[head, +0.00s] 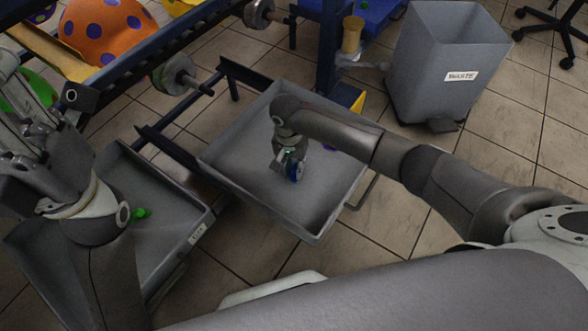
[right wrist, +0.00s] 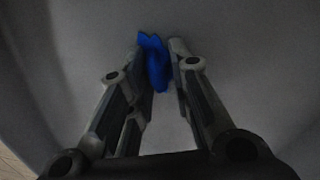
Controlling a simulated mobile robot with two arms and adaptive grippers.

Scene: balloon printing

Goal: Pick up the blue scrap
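The blue scrap (head: 296,173) is a small crumpled blue piece in the middle grey tray (head: 315,218). It also shows in the right wrist view (right wrist: 156,64), between the fingertips and close against the left one. I cannot tell whether the scrap touches the tray floor.
A second grey tray (head: 178,238) at lower left holds a green scrap (head: 140,213). A purple bit (head: 329,147) shows behind my right arm. A grey waste bin (head: 440,70) stands at upper right. A dark blue rack (head: 150,55) with spotted balloons is at upper left.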

